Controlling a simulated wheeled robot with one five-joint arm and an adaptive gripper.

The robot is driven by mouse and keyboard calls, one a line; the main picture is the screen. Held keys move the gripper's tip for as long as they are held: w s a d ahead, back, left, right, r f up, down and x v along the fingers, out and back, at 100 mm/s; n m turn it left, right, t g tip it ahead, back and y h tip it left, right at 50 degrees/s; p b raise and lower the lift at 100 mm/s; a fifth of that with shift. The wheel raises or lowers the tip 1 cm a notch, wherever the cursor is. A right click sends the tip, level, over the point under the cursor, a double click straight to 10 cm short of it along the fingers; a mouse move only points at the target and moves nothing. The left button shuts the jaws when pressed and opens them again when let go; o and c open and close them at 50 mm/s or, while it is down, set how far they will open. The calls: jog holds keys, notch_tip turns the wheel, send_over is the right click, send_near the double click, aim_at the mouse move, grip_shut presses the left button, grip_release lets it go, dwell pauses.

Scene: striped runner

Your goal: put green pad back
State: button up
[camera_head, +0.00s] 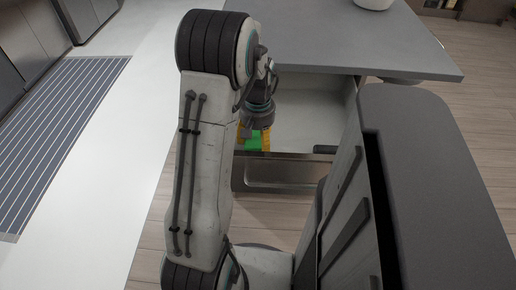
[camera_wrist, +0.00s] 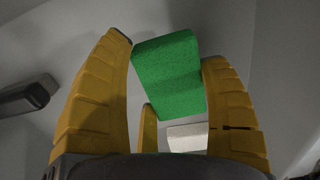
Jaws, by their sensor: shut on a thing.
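The green pad (camera_head: 253,142) is between the yellow fingers of my gripper (camera_head: 254,148), over the open drawer (camera_head: 312,118). In the wrist view the green pad (camera_wrist: 168,70) looks like a thick, rough-textured block, tilted between the two main fingers. My gripper (camera_wrist: 166,52) is shut on it. A pale white piece (camera_wrist: 188,137) shows just below the pad; I cannot tell whether it is part of the pad or a separate thing. Whether the pad touches the drawer floor is hidden.
The drawer's metal front (camera_head: 280,173) faces me. A dark object (camera_wrist: 25,95) lies left in the wrist view; a dark piece (camera_head: 325,149) is near the drawer's front right. The grey countertop (camera_head: 350,40) overhangs the drawer, with a white bowl (camera_head: 374,3) at its back.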

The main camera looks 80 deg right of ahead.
aim_at(258, 139)
jog(key=shift+f+b, duration=0.3)
jog(key=shift+f, duration=1.55)
jog(key=o, duration=1.2)
jog(key=shift+f, duration=0.1)
jog(key=shift+o, duration=0.2)
notch_tip(258, 139, up, 11)
jog(key=shift+s+r+p, duration=0.1)
jog(key=shift+r+p, duration=0.05)
jog(key=shift+p, duration=0.95)
jog(key=shift+r, duration=0.5)
